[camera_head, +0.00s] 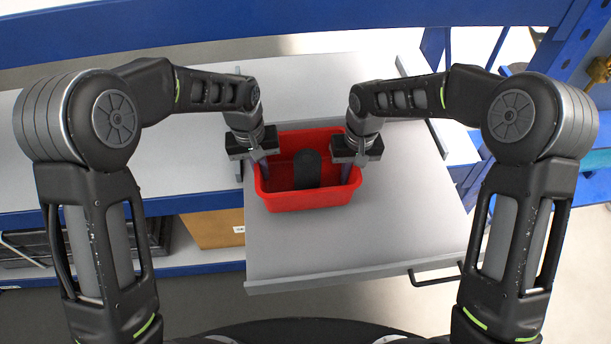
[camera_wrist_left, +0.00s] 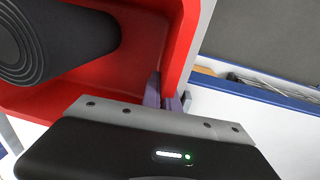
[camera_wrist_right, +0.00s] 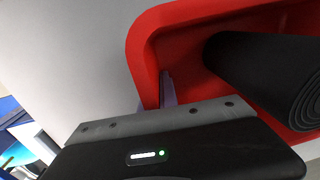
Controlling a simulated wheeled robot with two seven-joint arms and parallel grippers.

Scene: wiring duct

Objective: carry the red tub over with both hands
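The red tub (camera_head: 310,197) is on or just above the grey pull-out board in the middle of the head view; I cannot tell if it touches. A black round-ended object (camera_head: 307,168) lies inside it, also in the left wrist view (camera_wrist_left: 60,35) and right wrist view (camera_wrist_right: 265,70). My left gripper (camera_head: 262,168) is at the tub's left wall, its purple fingers (camera_wrist_left: 165,92) close together on either side of the rim. My right gripper (camera_head: 352,168) is at the right wall; one finger (camera_wrist_right: 168,88) shows inside, the other is mostly hidden.
The grey board (camera_head: 400,220) is bare to the right and front of the tub. It has a raised front lip and a black handle (camera_head: 436,275). A blue shelf beam (camera_head: 300,22) crosses behind. A cardboard box (camera_head: 212,229) sits on the lower shelf at left.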

